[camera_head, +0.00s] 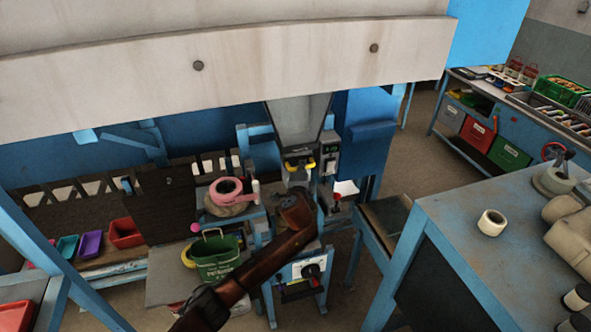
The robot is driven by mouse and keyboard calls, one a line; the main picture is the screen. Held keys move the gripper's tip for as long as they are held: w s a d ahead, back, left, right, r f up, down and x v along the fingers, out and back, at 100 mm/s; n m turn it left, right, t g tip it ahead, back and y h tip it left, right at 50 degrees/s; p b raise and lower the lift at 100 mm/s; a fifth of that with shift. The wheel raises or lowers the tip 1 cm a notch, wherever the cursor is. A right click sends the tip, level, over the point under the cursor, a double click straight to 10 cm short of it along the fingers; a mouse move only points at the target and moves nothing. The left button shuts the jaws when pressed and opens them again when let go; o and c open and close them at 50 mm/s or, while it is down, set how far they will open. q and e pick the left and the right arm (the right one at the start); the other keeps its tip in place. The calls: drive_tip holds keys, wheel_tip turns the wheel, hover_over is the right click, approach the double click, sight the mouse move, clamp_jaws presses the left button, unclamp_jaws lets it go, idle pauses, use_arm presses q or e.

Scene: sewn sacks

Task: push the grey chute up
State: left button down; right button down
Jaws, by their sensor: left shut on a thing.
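The grey chute (298,118) hangs below the big pale hopper in the middle of the view and narrows downward. Yellow parts show at its lower end. My left arm, brown, reaches up from the bottom. Its gripper (298,172) is at the lower end of the chute, shut on it. The fingertips are small and partly hidden, so the exact contact is hard to make out. My right gripper is not in view.
A machine stand with a pink tape roll (227,187) and a green bucket (215,256) stand left of my arm. A blue-framed table (460,215) with a tape roll (491,222) is at right. A workbench with bins (478,132) is at the back right.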

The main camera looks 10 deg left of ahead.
use_arm(q)
drive_tip(key=shift+r, duration=0.5)
drive_tip(key=c, duration=2.3)
unclamp_jaws()
drive_tip(key=o, duration=0.3)
drive_tip(key=shift+f, duration=0.1)
drive_tip(key=shift+o, duration=0.2)
drive_tip(key=shift+f, duration=0.1)
drive_tip(key=shift+s, duration=0.15)
drive_tip(key=s+r, duration=0.2)
drive_tip(key=s, duration=0.9)
drive_tip(key=shift+s+d+r, duration=0.15)
drive_tip(key=shift+s+d, duration=0.05)
drive_tip(key=shift+s, duration=0.05)
